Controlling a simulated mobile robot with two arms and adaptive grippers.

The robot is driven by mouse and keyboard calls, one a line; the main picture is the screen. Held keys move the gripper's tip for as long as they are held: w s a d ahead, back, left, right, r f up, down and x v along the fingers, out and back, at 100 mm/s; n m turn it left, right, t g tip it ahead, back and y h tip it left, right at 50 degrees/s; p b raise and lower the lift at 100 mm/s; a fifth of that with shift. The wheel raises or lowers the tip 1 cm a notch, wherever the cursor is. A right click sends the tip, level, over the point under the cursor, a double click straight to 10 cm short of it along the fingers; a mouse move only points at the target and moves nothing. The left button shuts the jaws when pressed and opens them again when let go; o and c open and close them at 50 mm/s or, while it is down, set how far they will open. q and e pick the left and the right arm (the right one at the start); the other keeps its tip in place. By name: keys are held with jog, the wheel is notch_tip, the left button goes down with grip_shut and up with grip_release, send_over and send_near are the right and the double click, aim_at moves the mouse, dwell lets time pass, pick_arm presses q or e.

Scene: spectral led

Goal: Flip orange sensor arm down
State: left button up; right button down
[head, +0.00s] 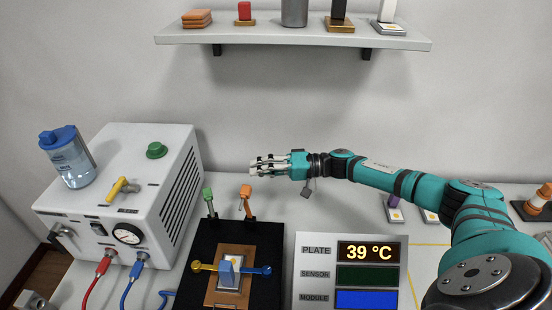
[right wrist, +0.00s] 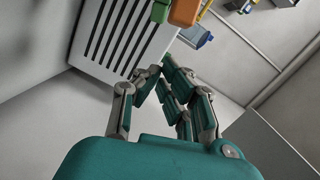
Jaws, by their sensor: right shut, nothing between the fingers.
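The orange sensor arm (head: 246,196) stands up at the back edge of the black base plate (head: 212,258), next to a similar green arm (head: 208,197). In the right wrist view the orange arm's block (right wrist: 184,11) is at the top, with the green block (right wrist: 160,11) beside it. My right gripper (head: 256,168) is shut and empty, behind and above the orange arm in the picture, apart from it. Its fingers also show in the right wrist view (right wrist: 165,82). My left gripper is not seen.
A white chiller box (head: 125,190) with red and blue hoses stands at the left. A display panel (head: 350,272) reading 39 °C stands right of the black base. A wall shelf (head: 295,38) with several items hangs above. My right arm spans the right side.

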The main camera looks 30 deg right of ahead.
jog(key=shift+s+a+f+p, duration=0.15)
jog(key=shift+s+a, duration=0.25)
jog(key=shift+s, duration=0.1)
jog(key=shift+s+a+f+p, duration=0.15)
jog(key=shift+s+a, duration=0.25)
jog(key=shift+s, duration=0.1)
